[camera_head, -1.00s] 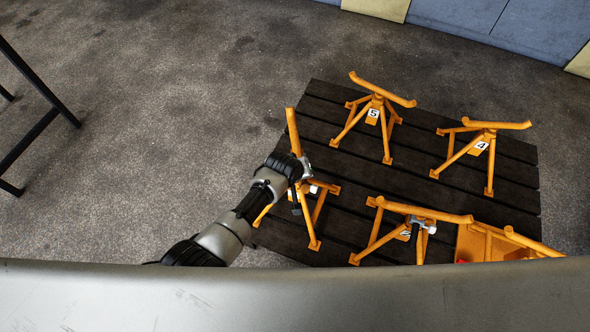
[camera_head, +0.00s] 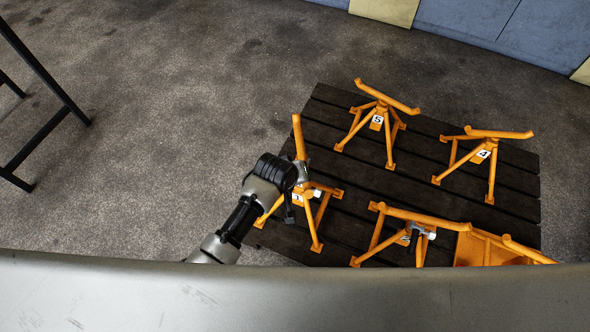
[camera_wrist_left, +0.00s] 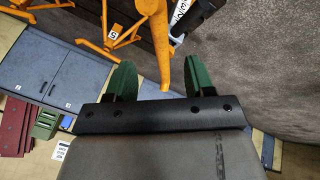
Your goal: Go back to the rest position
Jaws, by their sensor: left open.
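My left gripper (camera_head: 301,172) is beside an orange stand (camera_head: 317,221) at the left edge of a dark slatted platform (camera_head: 350,189). In the left wrist view its two green fingers (camera_wrist_left: 160,78) are apart with nothing held between them. The stand's orange bar (camera_wrist_left: 163,45) shows just beyond the fingers; I cannot tell whether they touch it. My forearm and wrist hide part of the stand in the head view. My right gripper is not in view.
Other orange stands are on the platform: number 5 (camera_head: 377,121), number 4 (camera_head: 483,154) and one in front (camera_head: 400,215). An orange object (camera_head: 490,249) is at the front right. A black metal frame (camera_head: 51,115) stands left. Bare floor lies between it and the platform.

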